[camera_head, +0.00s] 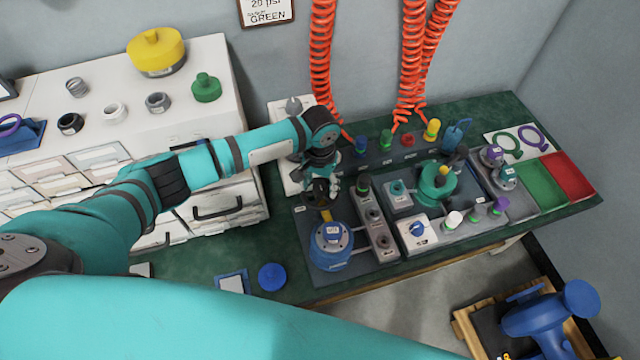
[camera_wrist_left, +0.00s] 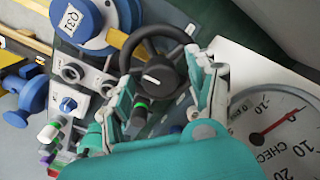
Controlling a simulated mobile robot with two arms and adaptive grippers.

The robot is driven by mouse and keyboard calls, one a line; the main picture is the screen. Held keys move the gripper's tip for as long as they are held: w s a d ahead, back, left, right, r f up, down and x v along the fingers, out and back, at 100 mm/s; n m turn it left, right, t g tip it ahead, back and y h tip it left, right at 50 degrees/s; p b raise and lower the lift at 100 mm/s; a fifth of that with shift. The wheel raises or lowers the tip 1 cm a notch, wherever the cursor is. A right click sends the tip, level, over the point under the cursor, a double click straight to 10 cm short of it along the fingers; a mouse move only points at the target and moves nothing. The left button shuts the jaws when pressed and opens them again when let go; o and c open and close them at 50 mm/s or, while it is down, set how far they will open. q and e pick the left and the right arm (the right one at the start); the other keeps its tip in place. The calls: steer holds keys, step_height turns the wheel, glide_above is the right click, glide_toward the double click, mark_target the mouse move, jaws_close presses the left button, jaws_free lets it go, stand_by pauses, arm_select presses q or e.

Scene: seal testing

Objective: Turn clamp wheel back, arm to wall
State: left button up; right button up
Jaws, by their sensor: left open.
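The black clamp wheel (camera_wrist_left: 167,72) carries a short white mark on its hub and shows in the wrist view between the fingers of my left gripper (camera_wrist_left: 160,78). The fingers are open, one on each side of the wheel; I cannot tell whether they touch it. In the head view my left gripper (camera_head: 321,178) is over the dark wheel, which it mostly hides. A yellow arm (camera_head: 326,215) runs from beside the wheel to the blue round fixture (camera_head: 331,243); it also shows in the wrist view (camera_wrist_left: 127,52). My right gripper is not in view.
A grey valve block (camera_head: 375,228) stands close right of the wheel. A round dial gauge (camera_wrist_left: 275,128) is close to the right finger in the wrist view. Red coiled hoses (camera_head: 322,60) hang behind. A blue disc (camera_head: 272,277) lies on the green bench (camera_head: 225,262), which is mostly clear there.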

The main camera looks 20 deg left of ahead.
arm_select(q)
steer(key=shift+f, duration=0.3)
jaws_close()
stand_by(0.3)
